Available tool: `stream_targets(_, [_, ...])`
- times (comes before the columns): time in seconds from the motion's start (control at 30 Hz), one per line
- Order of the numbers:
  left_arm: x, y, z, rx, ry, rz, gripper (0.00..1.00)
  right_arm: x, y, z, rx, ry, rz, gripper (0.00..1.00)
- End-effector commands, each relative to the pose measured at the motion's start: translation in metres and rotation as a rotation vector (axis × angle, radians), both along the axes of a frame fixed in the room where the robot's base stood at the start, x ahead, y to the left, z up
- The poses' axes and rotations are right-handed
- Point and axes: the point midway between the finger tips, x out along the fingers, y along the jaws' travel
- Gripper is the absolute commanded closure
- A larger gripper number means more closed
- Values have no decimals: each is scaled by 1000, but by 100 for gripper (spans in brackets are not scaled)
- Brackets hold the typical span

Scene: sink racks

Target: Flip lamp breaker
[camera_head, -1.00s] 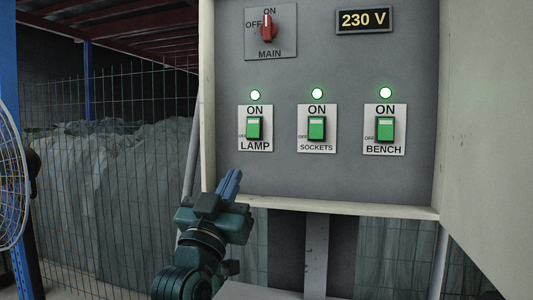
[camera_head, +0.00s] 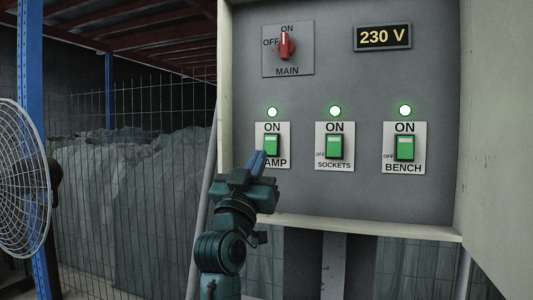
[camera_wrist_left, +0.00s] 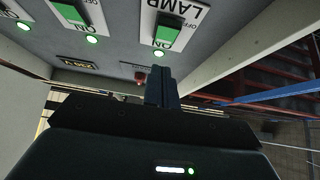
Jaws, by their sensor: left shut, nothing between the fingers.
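The lamp breaker (camera_head: 272,145) is a green rocker on a white plate at the lower left of the grey panel. It is at ON, and the green light (camera_head: 272,112) above it is lit. My left gripper (camera_head: 257,160) is shut and empty, its blue fingertips just below and left of the rocker, covering part of the LAMP label. I cannot tell whether they touch the panel. In the left wrist view the lamp breaker (camera_wrist_left: 168,33) is above the shut fingers (camera_wrist_left: 161,85), apart from them in the picture. My right gripper is not in view.
The sockets breaker (camera_head: 334,146) and bench breaker (camera_head: 404,148) stand to the right, both lit green. The cabinet's lower lip (camera_head: 360,226) juts out below. A fan (camera_head: 22,180) stands at the left.

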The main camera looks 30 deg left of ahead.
Motion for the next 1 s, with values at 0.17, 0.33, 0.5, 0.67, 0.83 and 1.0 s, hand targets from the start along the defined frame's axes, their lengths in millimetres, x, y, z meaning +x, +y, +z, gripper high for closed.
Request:
stream_targets(0.17, [29,7,8,1,3,0,100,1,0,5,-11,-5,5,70])
stream_targets(0.33, [46,11,5,1,1,0,100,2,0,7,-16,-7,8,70])
stream_targets(0.5, [51,12,4,1,0,0,100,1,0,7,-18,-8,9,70])
stream_targets(0.67, [51,12,4,1,0,0,100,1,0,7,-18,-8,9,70])
stream_targets(0.83, [52,13,1,4,-9,0,100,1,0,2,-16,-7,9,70])
stream_targets(1.0, [58,14,1,19,-68,2,100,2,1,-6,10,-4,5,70])
